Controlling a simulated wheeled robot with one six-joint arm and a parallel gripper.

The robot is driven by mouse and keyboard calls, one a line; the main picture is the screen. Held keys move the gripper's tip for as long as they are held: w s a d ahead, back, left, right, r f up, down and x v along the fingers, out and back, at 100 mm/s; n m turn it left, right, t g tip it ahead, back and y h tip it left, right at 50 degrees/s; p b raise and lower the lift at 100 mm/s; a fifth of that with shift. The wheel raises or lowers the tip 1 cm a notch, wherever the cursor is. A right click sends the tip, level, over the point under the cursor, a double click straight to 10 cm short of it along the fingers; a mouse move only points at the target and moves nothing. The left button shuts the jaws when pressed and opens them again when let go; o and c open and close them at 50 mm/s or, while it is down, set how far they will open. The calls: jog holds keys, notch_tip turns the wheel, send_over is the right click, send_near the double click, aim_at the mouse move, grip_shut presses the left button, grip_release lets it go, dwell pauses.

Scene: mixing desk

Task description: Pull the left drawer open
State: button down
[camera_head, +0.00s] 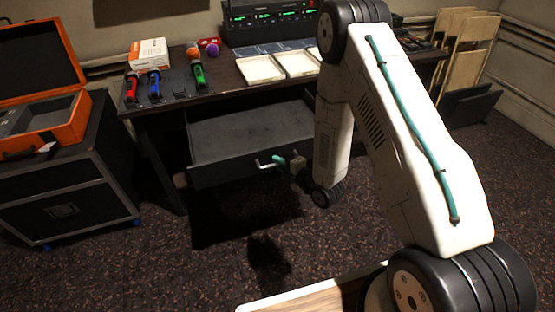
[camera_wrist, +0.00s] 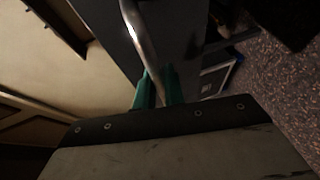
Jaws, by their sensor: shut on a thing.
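The left drawer (camera_head: 222,173) is a dark drawer under the desk. In the head view it stands pulled well out and its inside looks empty. My gripper (camera_head: 279,162), with green fingers, is at the drawer's front. In the wrist view the gripper (camera_wrist: 158,88) is shut on the silver bar handle (camera_wrist: 140,32), with one green finger on each side of it. A pale end of the handle (camera_head: 262,166) also shows in the head view. My arm covers the area right of the drawer.
The desk (camera_head: 225,92) carries colored tools (camera_head: 198,75), white trays (camera_head: 260,69) and a mixer (camera_head: 268,18). A black case (camera_head: 65,195) with an open orange box (camera_head: 55,122) stands at left. Folding chairs (camera_head: 468,45) lean at back right. Carpet before the drawer is clear.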

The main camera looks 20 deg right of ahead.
jog(key=shift+s, duration=0.15)
jog(key=c, duration=1.5)
grip_release()
jog(key=shift+a, duration=0.1)
jog(key=v, duration=0.7)
jog(key=shift+s+d, duration=0.25)
jog(key=shift+s, duration=0.05)
